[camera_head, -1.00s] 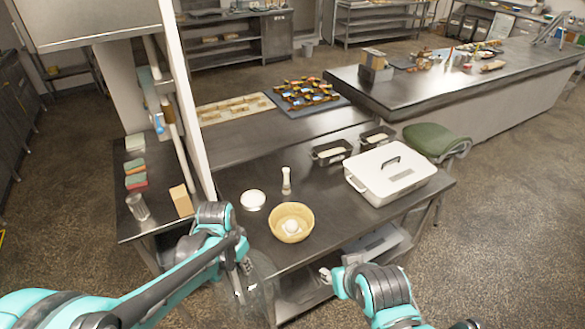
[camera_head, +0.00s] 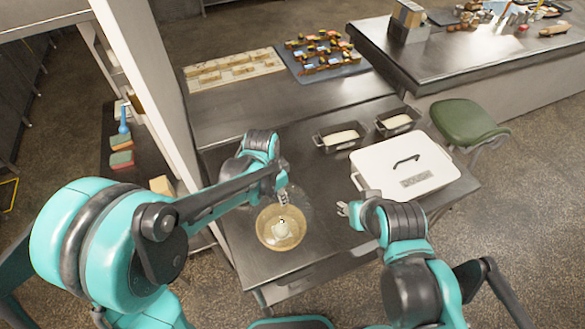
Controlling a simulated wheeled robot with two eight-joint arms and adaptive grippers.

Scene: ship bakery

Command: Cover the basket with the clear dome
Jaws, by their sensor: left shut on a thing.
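The round wicker basket (camera_head: 264,240) stands on the steel table near its front edge, with a pale round item inside. My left gripper (camera_head: 283,197) is over the back of the basket, shut on the clear dome (camera_head: 302,212). The dome is faint and see-through; its outline overlaps the basket and reaches past its right and back side. I cannot tell whether its rim touches the basket or the table. My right gripper (camera_head: 343,209) is right of the basket, by the white box, apart from the basket; its fingers are too small to read.
A white lidded box (camera_head: 405,165) stands at the right of the steel table (camera_head: 235,262). Two dark pans (camera_head: 340,137) with pale contents sit behind it. A green stool (camera_head: 465,120) is beyond the right edge. A pale post stands at the left.

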